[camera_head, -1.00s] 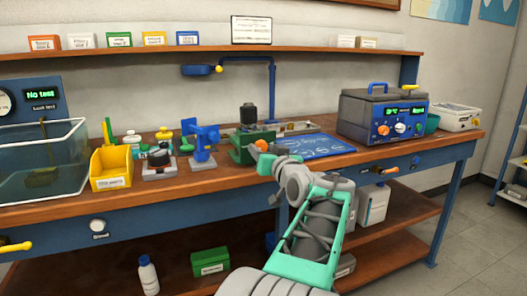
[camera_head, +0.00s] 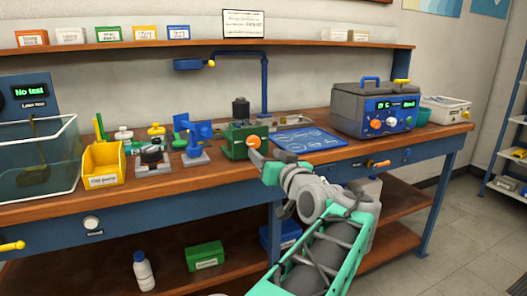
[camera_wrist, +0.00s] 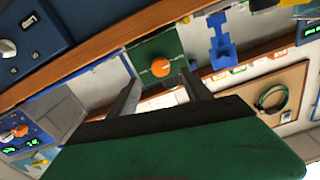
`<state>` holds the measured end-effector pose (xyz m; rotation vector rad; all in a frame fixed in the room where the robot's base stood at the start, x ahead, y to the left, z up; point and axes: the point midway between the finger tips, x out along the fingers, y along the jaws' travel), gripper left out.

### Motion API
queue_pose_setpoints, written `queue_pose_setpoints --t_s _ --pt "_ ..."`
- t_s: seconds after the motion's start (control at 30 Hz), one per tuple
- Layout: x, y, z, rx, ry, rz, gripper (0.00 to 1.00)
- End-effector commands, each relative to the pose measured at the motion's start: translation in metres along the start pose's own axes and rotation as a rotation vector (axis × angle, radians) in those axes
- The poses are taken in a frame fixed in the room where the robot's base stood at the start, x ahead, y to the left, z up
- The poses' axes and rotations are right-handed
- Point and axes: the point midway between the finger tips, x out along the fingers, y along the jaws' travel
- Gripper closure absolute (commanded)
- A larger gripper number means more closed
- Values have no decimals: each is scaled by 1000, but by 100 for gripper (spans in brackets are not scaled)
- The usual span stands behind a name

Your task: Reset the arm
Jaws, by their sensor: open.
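My gripper (camera_head: 260,160) is at the front edge of the workbench, in front of the green fixture (camera_head: 240,140) with an orange knob (camera_head: 254,141). In the wrist view, my gripper (camera_wrist: 161,82) is open, with its two dark fingers apart and nothing held between them. The orange knob (camera_wrist: 160,68) shows beyond the fingertips, roughly between them, on the green face of the fixture (camera_wrist: 160,50). Whether the fingers touch the fixture cannot be told. My arm reaches up from the bottom right in the head view.
On the workbench (camera_head: 210,180), a blue stand (camera_head: 192,140) and a yellow bin (camera_head: 103,165) are left of the fixture. A blue mat (camera_head: 305,140) and a grey-blue bath unit (camera_head: 375,108) are right. A clear tank (camera_head: 35,160) is far left. Open floor lies right.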

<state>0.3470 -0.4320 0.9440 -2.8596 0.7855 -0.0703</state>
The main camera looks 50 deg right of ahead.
Motion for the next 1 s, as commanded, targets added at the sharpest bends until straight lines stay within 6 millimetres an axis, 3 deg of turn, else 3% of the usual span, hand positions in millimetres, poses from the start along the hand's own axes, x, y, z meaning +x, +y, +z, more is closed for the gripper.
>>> queue_pose_setpoints --t_s 0.27,0.33,0.43,0.57,0.6,0.67,0.7,0.8,0.9,1.0 --pt "1 -1 0 0 -2 -1 43" --pt "6 -12 -3 -2 -24 -13 43" --pt "22 -60 -4 -8 -128 -63 43" --pt "29 -164 10 -45 -375 -161 43" --pt "24 -195 18 -63 -459 -189 43" --pt "8 -238 29 -97 -581 -228 43" --pt "-7 -265 34 -124 -660 -253 43" --pt "-56 -321 43 -207 -852 -306 43" --pt "-116 -358 44 -308 -1031 -344 43" --pt "-171 -373 41 -406 -1172 -360 43"
